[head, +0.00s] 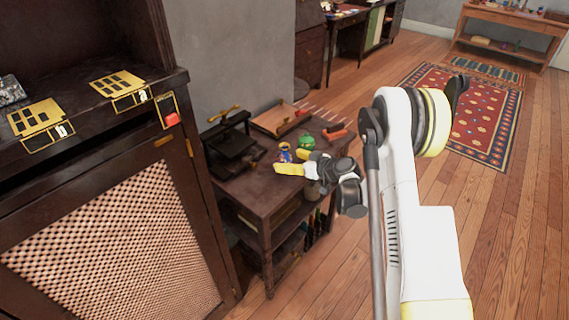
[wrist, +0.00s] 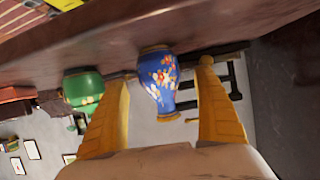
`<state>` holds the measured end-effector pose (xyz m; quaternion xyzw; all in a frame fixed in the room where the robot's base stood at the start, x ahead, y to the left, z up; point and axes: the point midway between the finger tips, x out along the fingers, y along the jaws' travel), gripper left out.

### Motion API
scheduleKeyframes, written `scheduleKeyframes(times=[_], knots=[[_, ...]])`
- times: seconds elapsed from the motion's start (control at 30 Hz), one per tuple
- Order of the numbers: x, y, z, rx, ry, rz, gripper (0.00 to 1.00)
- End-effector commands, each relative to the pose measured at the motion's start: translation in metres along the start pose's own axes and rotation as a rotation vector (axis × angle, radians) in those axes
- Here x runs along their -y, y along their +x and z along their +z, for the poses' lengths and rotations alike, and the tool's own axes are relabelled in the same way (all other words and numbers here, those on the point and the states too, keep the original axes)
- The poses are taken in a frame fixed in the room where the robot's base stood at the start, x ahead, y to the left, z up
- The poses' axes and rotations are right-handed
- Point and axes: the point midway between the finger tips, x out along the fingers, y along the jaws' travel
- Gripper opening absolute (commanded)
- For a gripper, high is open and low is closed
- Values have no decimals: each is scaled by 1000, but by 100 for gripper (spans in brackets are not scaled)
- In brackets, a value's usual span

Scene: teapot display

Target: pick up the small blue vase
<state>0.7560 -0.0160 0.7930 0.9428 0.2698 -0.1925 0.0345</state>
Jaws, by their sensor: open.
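The small blue vase (head: 284,153) stands on the dark wooden side table (head: 268,194), and my gripper is right at it. In the wrist view the blue vase (wrist: 160,80) has painted flowers and gold rims. It lies between the two yellow fingers of my gripper (wrist: 168,75), which are spread apart with gaps on both sides. In the head view my gripper (head: 290,162) reaches in from the right, with its fingers around or just beside the vase; the exact depth is hard to tell.
A green teapot-like pot (head: 306,140) stands just behind and right of the vase; it also shows in the wrist view (wrist: 84,90), outside the left finger. A dark press-like device (head: 232,145) is at the table's left. A wooden tray (head: 279,119) lies behind.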

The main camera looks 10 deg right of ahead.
Motion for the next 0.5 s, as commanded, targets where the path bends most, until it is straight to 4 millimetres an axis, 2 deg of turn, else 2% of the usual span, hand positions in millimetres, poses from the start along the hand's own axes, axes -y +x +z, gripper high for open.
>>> scheduleKeyframes(times=[0.03, 0.13, 0.37, 0.4, 0.47, 0.5], knots=[[0, 11, 7, 0, -1, -2, 80], [0, 25, 5, 0, -2, -1, 80], [0, 28, 2, 0, -1, 1, 80], [0, 27, 2, 0, -1, 0, 74], [0, 27, 2, 0, -1, 0, 56], [0, 27, 2, 0, -1, 0, 44]])
